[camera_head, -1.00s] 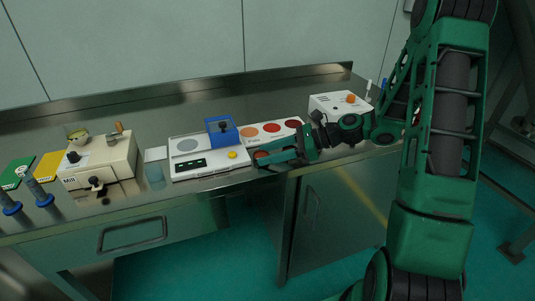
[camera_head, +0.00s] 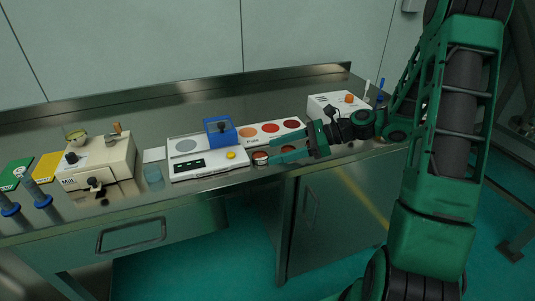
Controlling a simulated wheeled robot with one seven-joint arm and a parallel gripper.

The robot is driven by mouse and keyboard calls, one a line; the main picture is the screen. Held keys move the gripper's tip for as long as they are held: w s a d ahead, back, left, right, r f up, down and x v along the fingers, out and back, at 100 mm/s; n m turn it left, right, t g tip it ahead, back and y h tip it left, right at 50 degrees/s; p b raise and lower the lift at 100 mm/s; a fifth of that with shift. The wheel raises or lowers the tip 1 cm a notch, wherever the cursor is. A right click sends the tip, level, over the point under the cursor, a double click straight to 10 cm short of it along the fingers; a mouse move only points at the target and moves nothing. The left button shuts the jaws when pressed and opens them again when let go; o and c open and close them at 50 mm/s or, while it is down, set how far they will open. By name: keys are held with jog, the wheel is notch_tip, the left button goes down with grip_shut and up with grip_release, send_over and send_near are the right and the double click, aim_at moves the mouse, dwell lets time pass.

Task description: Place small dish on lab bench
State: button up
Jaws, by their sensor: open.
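The small dish (camera_head: 260,158) is a small round cup with reddish contents. It stands on the lab bench (camera_head: 237,190), close to the front edge and just right of the white balance. My gripper (camera_head: 271,157) reaches in from the right, low over the bench. Its two green fingers are apart, with the tips around or beside the dish. Whether either finger touches the dish cannot be told at this size.
Behind is a white card (camera_head: 290,128) with coloured circles. A white device (camera_head: 337,105) stands at the right, and a mill (camera_head: 98,165) at the left. The back of the bench is clear.

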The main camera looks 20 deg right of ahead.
jog(key=v, duration=0.8)
jog(key=shift+s, duration=0.1)
jog(key=shift+s+a+f+n+h, duration=0.15)
jog(key=shift+s+n+h, duration=0.15)
jog(key=shift+n+h, duration=0.1)
jog(key=s+d+r+n+g+h, duration=0.1)
jog(key=s+n+h, duration=0.4)
jog(key=s, duration=0.9)
jog(key=s+d+r+n+g+h, duration=0.1)
jog(key=s+d+n+g+h, duration=0.3)
jog(key=s+n, duration=0.6)
jog(key=s+d+h, duration=0.2)
jog(key=s, duration=0.2)
jog(key=shift+d+r+h, duration=0.15)
jog(key=shift+r+h, duration=0.15)
